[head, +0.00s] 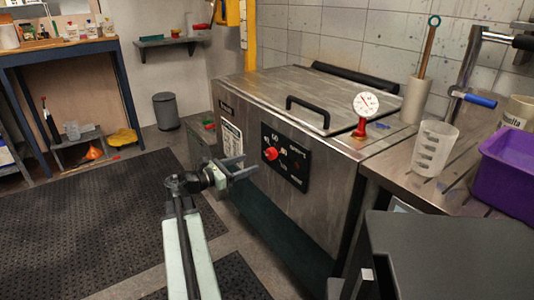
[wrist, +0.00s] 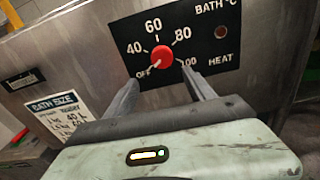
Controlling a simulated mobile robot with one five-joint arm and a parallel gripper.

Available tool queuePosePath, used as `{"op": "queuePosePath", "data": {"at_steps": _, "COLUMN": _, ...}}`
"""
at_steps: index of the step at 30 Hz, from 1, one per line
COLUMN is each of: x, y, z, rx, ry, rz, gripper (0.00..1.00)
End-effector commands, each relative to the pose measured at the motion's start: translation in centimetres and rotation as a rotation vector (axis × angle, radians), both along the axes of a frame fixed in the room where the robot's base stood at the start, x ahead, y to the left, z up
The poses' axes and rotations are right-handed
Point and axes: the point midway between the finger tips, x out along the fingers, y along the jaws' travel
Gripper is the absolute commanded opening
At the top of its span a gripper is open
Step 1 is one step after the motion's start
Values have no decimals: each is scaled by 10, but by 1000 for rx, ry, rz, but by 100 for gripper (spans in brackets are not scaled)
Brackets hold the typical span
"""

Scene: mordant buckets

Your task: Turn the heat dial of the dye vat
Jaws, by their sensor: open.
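The dye vat (head: 330,110) is a stainless steel tank with a lid and a black handle. Its black control panel (head: 286,160) is on the front face. The red heat dial (head: 270,153) sits on that panel; in the wrist view the dial (wrist: 162,57) has a pale pointer aimed down-left, near OFF. Marks 40, 60, 80 and 100 ring it. My gripper (head: 245,166) is open, in front of the panel. In the wrist view my gripper (wrist: 162,88) has one finger on each side below the dial, with nothing between them. Whether the fingertips touch the panel I cannot tell.
A white gauge (head: 366,104) on a red stem stands on the vat's right edge. A measuring jug (head: 434,148) and a purple bin (head: 510,170) stand on the right bench. A ribbed dark mat (head: 80,220) covers the open floor at left.

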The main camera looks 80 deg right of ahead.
Motion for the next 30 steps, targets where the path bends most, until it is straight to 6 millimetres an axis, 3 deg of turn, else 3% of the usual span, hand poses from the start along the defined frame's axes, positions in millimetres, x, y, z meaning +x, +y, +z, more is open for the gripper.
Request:
{"op": "queuePosePath", "data": {"at_steps": 2, "x": -12, "y": -4, "z": 8, "rx": 7, "ry": 46, "rz": -15, "gripper": 63}}
{"op": "queuePosePath", "data": {"at_steps": 8, "x": -19, "y": -10, "z": 9, "rx": 9, "ry": 56, "rz": -17, "gripper": 63}}
{"op": "queuePosePath", "data": {"at_steps": 19, "x": -64, "y": -52, "z": 8, "rx": 9, "ry": 53, "rz": -18, "gripper": 63}}
{"op": "queuePosePath", "data": {"at_steps": 30, "x": -71, "y": -58, "z": 8, "rx": 8, "ry": 53, "rz": -17, "gripper": 60}}
